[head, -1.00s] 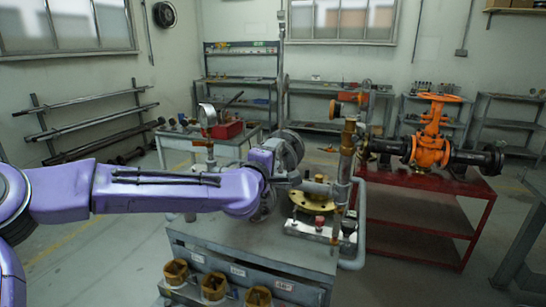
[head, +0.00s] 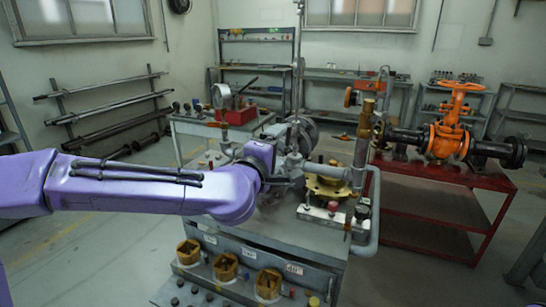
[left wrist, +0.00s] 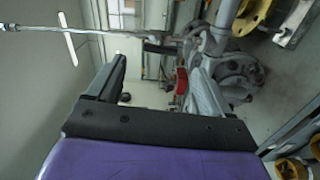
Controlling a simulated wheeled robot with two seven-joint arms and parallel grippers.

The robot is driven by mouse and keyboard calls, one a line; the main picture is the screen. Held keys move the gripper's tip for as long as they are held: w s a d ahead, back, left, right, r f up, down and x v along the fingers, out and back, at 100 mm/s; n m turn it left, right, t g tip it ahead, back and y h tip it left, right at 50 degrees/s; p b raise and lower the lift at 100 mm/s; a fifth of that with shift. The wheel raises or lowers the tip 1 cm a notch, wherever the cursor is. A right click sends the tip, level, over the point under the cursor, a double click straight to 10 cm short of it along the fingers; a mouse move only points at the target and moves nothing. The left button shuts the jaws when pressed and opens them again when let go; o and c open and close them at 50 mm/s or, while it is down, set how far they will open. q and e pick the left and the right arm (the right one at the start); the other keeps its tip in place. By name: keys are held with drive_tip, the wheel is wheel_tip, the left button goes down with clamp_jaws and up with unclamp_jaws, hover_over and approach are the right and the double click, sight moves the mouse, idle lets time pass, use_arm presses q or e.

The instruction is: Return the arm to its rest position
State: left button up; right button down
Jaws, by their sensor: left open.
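My left arm (head: 140,189), with purple links, reaches in from the left over the grey workbench. My left gripper (head: 288,172) is at its end, above the bench and left of the brass-coloured flange (head: 328,182). Grey fittings behind it blur its outline in the head view. In the left wrist view, its two grey fingers stand wide apart with nothing held between them (left wrist: 158,78). My right gripper is out of view. The orange gate valve (head: 447,132) sits on a red table at the right, clear of my arm.
The grey workbench (head: 270,238) carries a vertical pipe (head: 361,145) close to the right of my gripper. Several yellow sockets line its front. The red table (head: 440,184) stands behind at right. Pipe racks (head: 105,112) line the left wall, with open floor before them.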

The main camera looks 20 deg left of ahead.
use_arm(q)
drive_tip(key=shift+s, duration=1.15)
drive_tip(key=s+a+f+m+g+y, duration=0.1)
drive_tip(key=s+f+m+g, duration=0.15)
drive_tip(key=f, duration=0.95)
drive_tip(key=s+a+f+m+g+y, duration=0.1)
drive_tip(key=s+a+f+g, duration=0.2)
drive_tip(key=f, duration=1)
drive_tip(key=s+f+m+g, duration=0.2)
drive_tip(key=s+f+g, duration=0.15)
drive_tip(key=f, duration=0.85)
drive_tip(key=s+a+f+m+g+y, duration=0.1)
drive_tip(key=s+a+f+m+g, duration=0.1)
drive_tip(key=s+f, duration=0.6)
drive_tip(key=s+a+f+m+g+y, duration=0.1)
drive_tip(key=s+a+f+m+g, duration=0.1)
drive_tip(key=s+f, duration=0.7)
drive_tip(key=s+a+g, duration=0.1)
drive_tip(key=s+a, duration=0.1)
drive_tip(key=s, duration=0.6)
drive_tip(key=shift+s+f+g, duration=0.2)
drive_tip(key=shift+s+g, duration=0.1)
drive_tip(key=shift+g, duration=0.1)
drive_tip(key=shift+a, duration=0.1)
